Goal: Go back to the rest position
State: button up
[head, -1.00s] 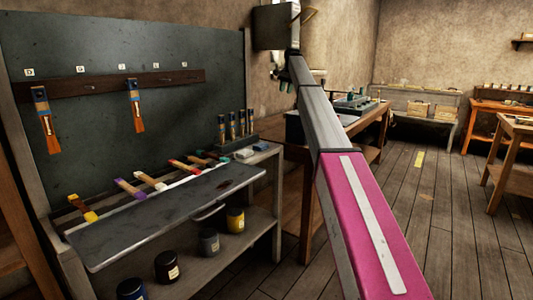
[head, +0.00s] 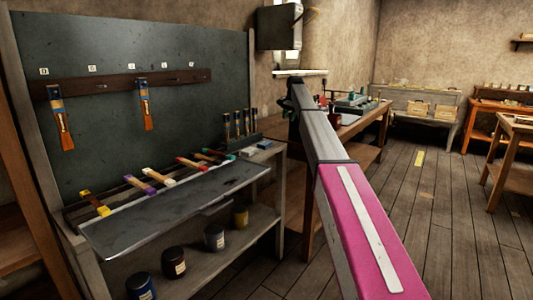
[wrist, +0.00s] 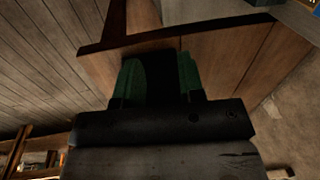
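My arm (head: 362,230) reaches forward from the bottom right of the head view, with a pink section nearest and grey links beyond. Its far end is beside the window, above the back workbench; my gripper itself is mostly hidden there behind the arm. In the wrist view my gripper (wrist: 158,80) shows two green fingers with a dark gap between them. Nothing is seen held in the gap. A brown wooden surface lies beyond the fingers.
A paint bench (head: 180,215) with several brushes and paint jars stands at the left under a dark board (head: 110,120). A wooden workbench (head: 372,124) is behind my arm. More tables stand at the far right.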

jog(key=s+d+f+n, duration=0.1)
jog(key=s+d+f, duration=0.1)
jog(key=s+f, duration=1.2)
jog(key=s+d+f+n, duration=0.2)
jog(key=s+f, duration=1)
jog(key=f, duration=0.4)
jog(key=s+d+f+n, duration=0.1)
jog(key=s+f, duration=0.4)
jog(key=s, duration=0.5)
jog(key=s+d+f+n+h, duration=0.1)
jog(key=s+f, duration=0.3)
jog(key=s, duration=0.6)
jog(key=s+d+f+n+g, duration=0.1)
jog(key=s+f, duration=0.4)
jog(key=s, duration=0.5)
jog(key=shift+f+h, duration=0.3)
jog(key=shift+f, duration=0.05)
